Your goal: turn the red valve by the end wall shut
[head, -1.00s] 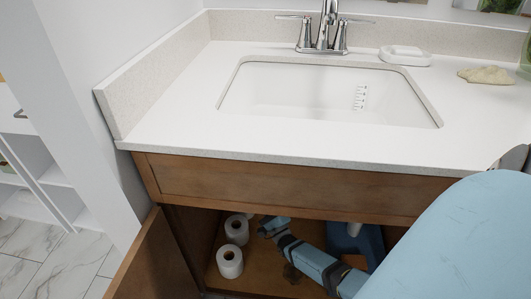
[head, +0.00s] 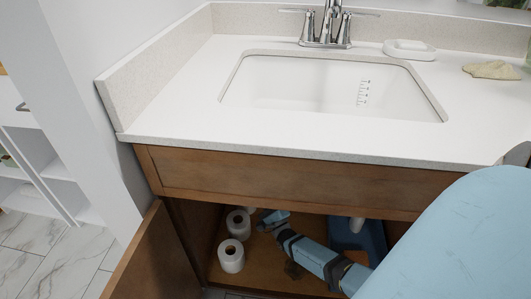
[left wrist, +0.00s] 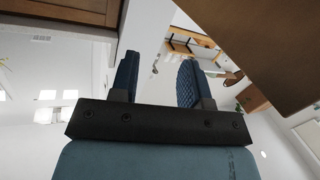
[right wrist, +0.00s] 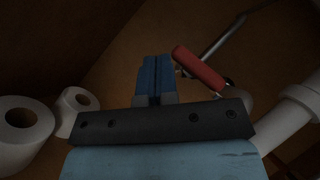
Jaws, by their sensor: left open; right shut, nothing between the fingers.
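The valve's red handle (right wrist: 198,68) shows in the right wrist view, lying slantwise beside a metal pipe (right wrist: 222,40). I cannot make it out in the head view. My right gripper (right wrist: 156,62) is shut and empty, its fingers just left of the red handle; I cannot tell if they touch it. In the head view this gripper (head: 268,219) is inside the open cabinet under the sink. My left gripper (left wrist: 157,75) is open and empty in the left wrist view, away from the valve; it is outside the head view.
Two toilet rolls (head: 231,256) stand at the cabinet's left. A blue container (head: 358,236) and a white drain pipe (right wrist: 290,115) are to the right. The open cabinet door (head: 155,255) and the counter (head: 290,148) bound the opening.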

